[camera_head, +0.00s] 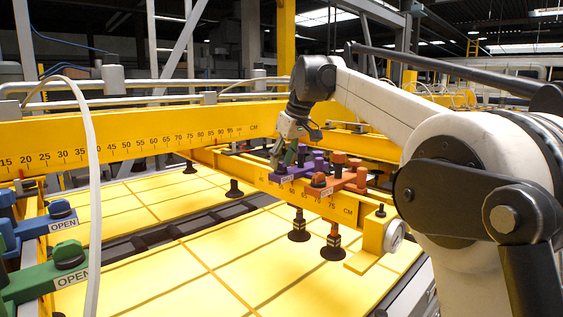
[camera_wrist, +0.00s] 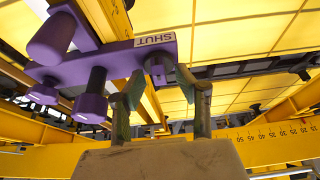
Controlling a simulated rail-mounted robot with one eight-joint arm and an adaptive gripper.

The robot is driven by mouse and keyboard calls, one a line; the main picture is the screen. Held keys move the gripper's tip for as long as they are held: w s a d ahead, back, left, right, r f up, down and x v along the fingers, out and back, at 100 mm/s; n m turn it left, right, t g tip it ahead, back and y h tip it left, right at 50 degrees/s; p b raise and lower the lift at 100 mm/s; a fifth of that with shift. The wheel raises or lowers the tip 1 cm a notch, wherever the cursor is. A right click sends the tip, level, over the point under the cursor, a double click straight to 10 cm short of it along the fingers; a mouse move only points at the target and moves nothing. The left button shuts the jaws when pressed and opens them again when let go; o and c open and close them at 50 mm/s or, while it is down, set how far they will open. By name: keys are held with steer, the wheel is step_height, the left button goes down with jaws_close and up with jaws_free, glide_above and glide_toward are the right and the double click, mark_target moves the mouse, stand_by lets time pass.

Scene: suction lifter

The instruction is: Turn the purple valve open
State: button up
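The purple valve (camera_head: 293,171) sits on the yellow crossbeam in the head view. In the wrist view the purple valve (camera_wrist: 108,66) fills the upper left, with a white label reading SHUT beside its dark round knob (camera_wrist: 158,66). My gripper (camera_wrist: 158,78) has its two greenish fingers spread, one on each side of this knob. I cannot tell whether the fingertips touch it. In the head view my gripper (camera_head: 290,153) is at the left end of the purple valve, and its fingertips are small and partly hidden.
An orange valve (camera_head: 338,182) stands right beside the purple one. Blue (camera_head: 62,213) and green (camera_head: 68,254) valves labelled OPEN are at the left. Suction cups (camera_head: 298,232) hang from the yellow beam (camera_head: 250,170) over yellow sheets (camera_head: 215,270). A white hose (camera_head: 95,190) crosses the left.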

steer(key=shift+f, duration=0.15)
jaws_close()
